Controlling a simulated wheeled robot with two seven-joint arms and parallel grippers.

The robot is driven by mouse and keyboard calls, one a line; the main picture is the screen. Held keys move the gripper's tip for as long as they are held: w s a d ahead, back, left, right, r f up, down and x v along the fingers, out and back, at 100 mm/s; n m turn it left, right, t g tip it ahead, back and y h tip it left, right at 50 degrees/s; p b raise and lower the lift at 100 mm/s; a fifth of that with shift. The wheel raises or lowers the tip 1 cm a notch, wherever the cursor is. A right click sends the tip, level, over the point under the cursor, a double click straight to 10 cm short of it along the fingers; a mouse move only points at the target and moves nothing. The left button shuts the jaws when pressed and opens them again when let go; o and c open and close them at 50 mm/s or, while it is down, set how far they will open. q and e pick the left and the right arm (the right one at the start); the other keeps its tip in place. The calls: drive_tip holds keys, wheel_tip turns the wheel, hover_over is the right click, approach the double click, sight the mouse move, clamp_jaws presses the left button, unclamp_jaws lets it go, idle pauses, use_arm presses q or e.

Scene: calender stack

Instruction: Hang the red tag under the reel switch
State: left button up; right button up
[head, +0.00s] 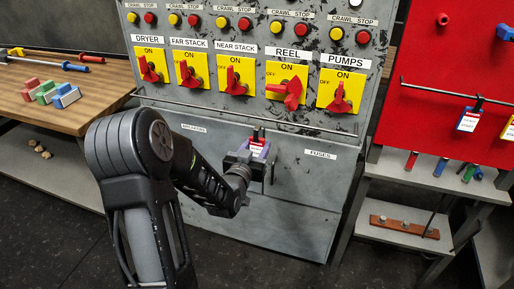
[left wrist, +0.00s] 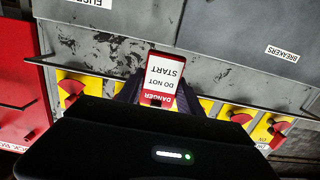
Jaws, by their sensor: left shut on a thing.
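The red tag (head: 256,149), with a white label and a dark clip on top, is held in my left gripper (head: 258,157). In the left wrist view the red tag (left wrist: 164,82) appears upside down, reading DANGER DO NOT START, between the dark fingers. My left gripper is shut on it, in front of the grey cabinet, just below the rail (head: 320,129). The reel switch (head: 288,92) is a red handle on a yellow plate, above and right of the tag. Its handle is turned differently from its neighbours. Whether the clip touches the rail, I cannot tell. My right gripper is out of view.
Yellow switch plates for dryer, far stack, near stack (head: 236,75) and pumps (head: 341,91) flank the reel. A wooden bench (head: 70,95) with coloured blocks stands left. A red board (head: 440,80) with hanging tags, above a shelf, stands right.

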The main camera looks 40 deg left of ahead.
use_arm(q)
drive_tip(key=shift+w, duration=0.1)
drive_tip(key=shift+f+x, duration=0.15)
drive_tip(key=shift+x, duration=2.05)
drive_tip(key=shift+f+x, duration=0.1)
drive_tip(key=shift+x, duration=2.15)
drive_tip(key=o, duration=1.4)
drive_tip(key=shift+o, duration=0.2)
